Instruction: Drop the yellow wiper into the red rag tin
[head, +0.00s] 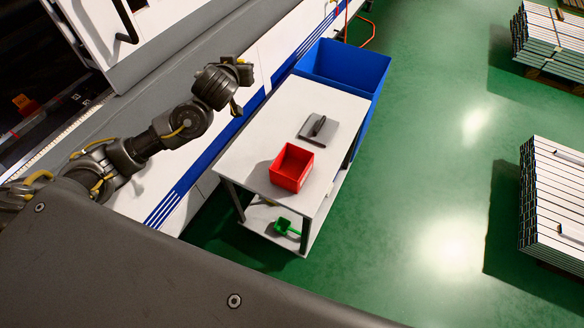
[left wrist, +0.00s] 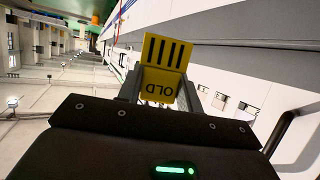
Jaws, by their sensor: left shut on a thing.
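The red rag tin (head: 291,167) is an open-topped red box standing on the white table, near its front edge. My left gripper (head: 240,88) is raised to the left of the table's far part, beyond and left of the tin and apart from it. In the left wrist view, this gripper (left wrist: 160,92) is shut on the yellow wiper (left wrist: 163,55), a flat yellow piece with dark slots and the letters "OLD". In the head view I cannot make out the wiper at the gripper. The tin's inside looks empty. My right gripper is not in view.
A grey plate tool with a dark handle (head: 319,127) lies behind the tin on the white table (head: 250,140). A green scoop (head: 287,227) is on the lower shelf. A blue bin (head: 345,68) stands behind the table.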

